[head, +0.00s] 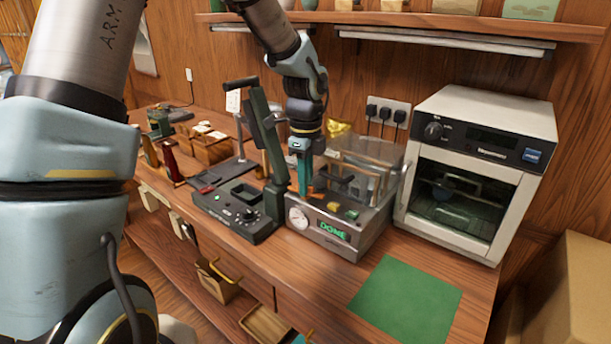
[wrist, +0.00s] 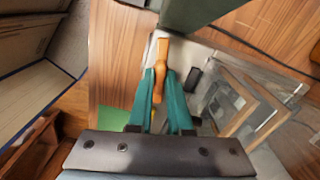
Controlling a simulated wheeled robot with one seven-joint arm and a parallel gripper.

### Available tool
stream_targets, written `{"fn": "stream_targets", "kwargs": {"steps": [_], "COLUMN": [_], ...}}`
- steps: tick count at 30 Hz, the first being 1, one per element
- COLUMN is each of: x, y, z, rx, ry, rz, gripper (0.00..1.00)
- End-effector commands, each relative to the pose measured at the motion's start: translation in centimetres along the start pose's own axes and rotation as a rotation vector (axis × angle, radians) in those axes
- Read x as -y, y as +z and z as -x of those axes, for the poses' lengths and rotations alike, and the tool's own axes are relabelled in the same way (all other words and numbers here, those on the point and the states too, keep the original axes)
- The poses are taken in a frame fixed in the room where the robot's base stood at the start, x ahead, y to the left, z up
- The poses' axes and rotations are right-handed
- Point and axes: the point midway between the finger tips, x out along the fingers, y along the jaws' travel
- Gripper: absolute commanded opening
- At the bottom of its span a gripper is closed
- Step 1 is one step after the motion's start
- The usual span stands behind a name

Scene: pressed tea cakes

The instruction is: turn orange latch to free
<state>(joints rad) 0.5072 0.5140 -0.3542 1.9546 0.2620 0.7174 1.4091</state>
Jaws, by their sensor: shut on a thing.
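The orange latch (wrist: 163,52) shows in the wrist view as a narrow upright bar on a pale machine top. My gripper (wrist: 160,84) has its two teal fingers closed on either side of its lower part. In the head view my gripper (head: 305,180) points down at the left part of a grey machine (head: 345,247) with a round gauge and a green "DONE" display.
A dark lever press (head: 240,215) stands close on the left of my gripper. The machine's clear cover (head: 370,150) is on the right. A white oven (head: 470,165) stands further right. A green mat (head: 405,300) lies bare in front.

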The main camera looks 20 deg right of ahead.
Motion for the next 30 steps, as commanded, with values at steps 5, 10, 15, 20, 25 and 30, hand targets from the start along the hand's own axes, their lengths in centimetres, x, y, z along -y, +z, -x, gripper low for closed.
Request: {"fn": "stream_targets", "kwargs": {"steps": [5, 10, 15, 20, 25, 30], "x": [0.06, 0.08, 0.1, 0.1, 0.1, 0.1], "y": [-0.03, -0.1, -0.07, -0.07, -0.07, -0.07], "z": [0.3, 0.24, 0.16, 0.11, 0.09, 0.09], "rx": [-0.001, -0.001, 0.0, 0.0, 0.0, 0.0], "ry": [-0.002, -0.003, -0.003, -0.003, -0.003, -0.003], "rz": [-0.108, -0.177, -0.213, -0.224, -0.225, -0.225], "gripper": [0.0, 0.0, 0.0, 0.0, 0.0, 0.2]}}
